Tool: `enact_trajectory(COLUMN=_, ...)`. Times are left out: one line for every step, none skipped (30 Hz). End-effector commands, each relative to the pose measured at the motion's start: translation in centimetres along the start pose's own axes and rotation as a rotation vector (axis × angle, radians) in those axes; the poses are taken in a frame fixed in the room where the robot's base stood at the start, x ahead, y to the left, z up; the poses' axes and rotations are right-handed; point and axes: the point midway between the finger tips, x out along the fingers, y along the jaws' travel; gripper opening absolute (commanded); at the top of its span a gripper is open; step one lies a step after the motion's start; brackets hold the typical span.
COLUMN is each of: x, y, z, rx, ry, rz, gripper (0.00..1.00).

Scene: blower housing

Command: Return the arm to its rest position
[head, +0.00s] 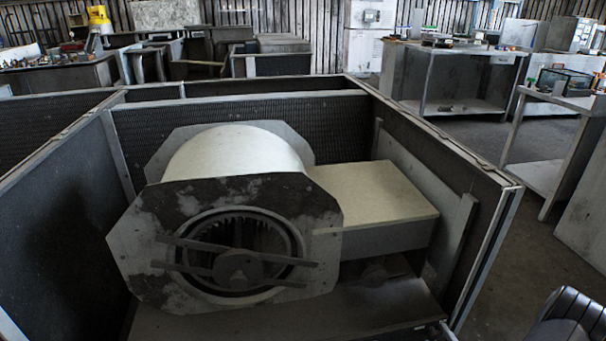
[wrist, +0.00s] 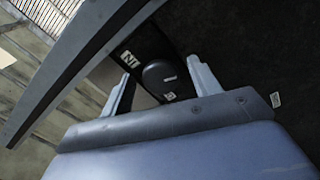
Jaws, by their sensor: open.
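My gripper (wrist: 160,70) shows in the wrist view, with its two pale fingers apart and nothing held between them. A dark rounded part with small labels shows beyond the fingers; I cannot tell whether they touch it. In the head view my gripper is not visible; only a dark ribbed piece, probably of my arm, shows at the bottom right corner. The blower housing (head: 238,155) sits inside an open-topped metal cabinet (head: 455,155), apart from that ribbed piece. The blower has a pale rounded top, a stained front plate and a round opening crossed by bars.
A pale box-shaped duct (head: 372,192) joins the blower's right side. Workbenches (head: 455,75) with clutter stand at the back right, and more metal units (head: 210,45) at the back. Bare floor (head: 535,265) shows right of the cabinet. A long grey edge (wrist: 75,65) crosses the wrist view's upper left.

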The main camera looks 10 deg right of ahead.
Motion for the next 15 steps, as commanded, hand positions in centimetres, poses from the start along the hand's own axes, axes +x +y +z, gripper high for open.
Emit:
enact_trajectory(x=-0.01, y=-0.02, z=0.02, rx=-0.038, ry=0.0, rz=0.0, gripper=0.59)
enact_trajectory(x=-0.01, y=-0.01, z=0.02, rx=-0.063, ry=0.0, rz=0.0, gripper=0.59)
enact_trajectory(x=-0.01, y=0.01, z=0.02, rx=-0.097, ry=0.0, rz=0.0, gripper=0.59)
enact_trajectory(x=-0.01, y=0.02, z=0.02, rx=-0.122, ry=0.0, rz=0.0, gripper=0.59)
enact_trajectory(x=-0.02, y=0.03, z=0.02, rx=-0.148, ry=0.0, rz=0.0, gripper=0.59)
enact_trajectory(x=-0.02, y=0.04, z=0.02, rx=-0.181, ry=0.0, rz=0.0, gripper=0.59)
enact_trajectory(x=-0.02, y=0.05, z=0.02, rx=-0.207, ry=0.0, rz=0.0, gripper=0.59)
enact_trajectory(x=-0.02, y=0.06, z=0.02, rx=-0.232, ry=0.0, rz=0.0, gripper=0.59)
enact_trajectory(x=-0.02, y=0.07, z=0.02, rx=-0.265, ry=0.0, rz=0.0, gripper=0.59)
enact_trajectory(x=-0.02, y=0.08, z=0.02, rx=-0.29, ry=0.0, rz=0.0, gripper=0.59)
enact_trajectory(x=-0.02, y=0.08, z=0.02, rx=-0.315, ry=0.0, rz=0.0, gripper=0.59)
enact_trajectory(x=-0.03, y=0.09, z=0.01, rx=-0.348, ry=0.0, rz=0.0, gripper=0.59)
enact_trajectory(x=-0.02, y=0.1, z=0.01, rx=-0.374, ry=0.0, rz=0.0, gripper=0.59)
enact_trajectory(x=-0.03, y=0.1, z=0.01, rx=-0.399, ry=0.0, rz=0.0, gripper=0.59)
enact_trajectory(x=-0.03, y=0.11, z=0.0, rx=-0.432, ry=0.0, rz=0.0, gripper=0.59)
